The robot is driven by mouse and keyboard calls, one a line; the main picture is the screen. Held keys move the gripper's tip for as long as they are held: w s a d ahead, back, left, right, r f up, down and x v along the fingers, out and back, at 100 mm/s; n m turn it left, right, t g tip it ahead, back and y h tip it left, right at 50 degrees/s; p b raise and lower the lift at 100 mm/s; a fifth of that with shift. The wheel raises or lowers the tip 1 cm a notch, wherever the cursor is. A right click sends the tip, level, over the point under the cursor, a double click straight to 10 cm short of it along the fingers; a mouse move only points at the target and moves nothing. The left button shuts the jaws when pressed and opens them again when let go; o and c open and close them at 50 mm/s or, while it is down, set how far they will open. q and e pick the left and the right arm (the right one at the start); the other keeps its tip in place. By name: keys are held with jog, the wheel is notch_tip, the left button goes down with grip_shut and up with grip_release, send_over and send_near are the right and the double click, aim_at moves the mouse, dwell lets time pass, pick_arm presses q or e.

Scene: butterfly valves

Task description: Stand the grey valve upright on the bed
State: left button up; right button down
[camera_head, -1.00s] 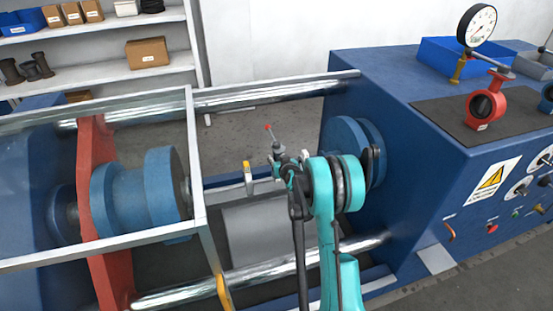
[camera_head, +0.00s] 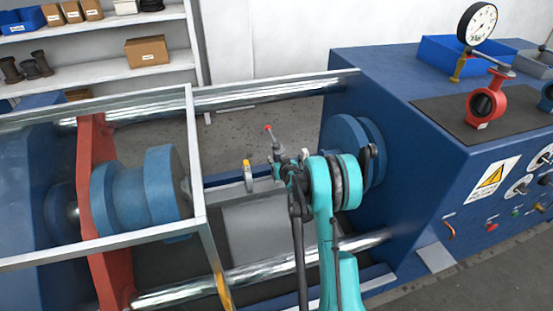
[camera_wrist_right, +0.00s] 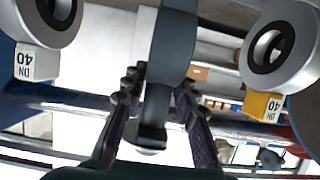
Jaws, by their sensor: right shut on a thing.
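The grey valve (camera_head: 276,148) has a thin stem and a red-tipped lever. It shows in the head view just above my right gripper (camera_head: 288,172), over the middle of the machine's bed. In the right wrist view, my right gripper (camera_wrist_right: 158,95) is shut on the dark grey valve body (camera_wrist_right: 172,50), one finger on each side. The lower part of the valve is largely hidden by the gripper in the head view, so I cannot tell whether it touches the bed (camera_head: 255,230). My left gripper is not in view.
Two round fittings marked DN 40 flank the valve in the wrist view, one with a white tag (camera_wrist_right: 38,62), one with yellow (camera_wrist_right: 262,105). Blue flanges (camera_head: 165,185) and chrome bars (camera_head: 265,92) surround the bed. A red valve (camera_head: 487,103) stands on the cabinet.

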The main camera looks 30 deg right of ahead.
jog(key=shift+f, duration=1.35)
dwell(2.9)
jog(key=c, duration=1.7)
grip_release()
jog(key=shift+o, duration=0.7)
jog(key=shift+s, duration=0.15)
jog(key=o, duration=0.6)
jog(key=shift+c, duration=0.2)
jog(key=shift+a+f, duration=0.1)
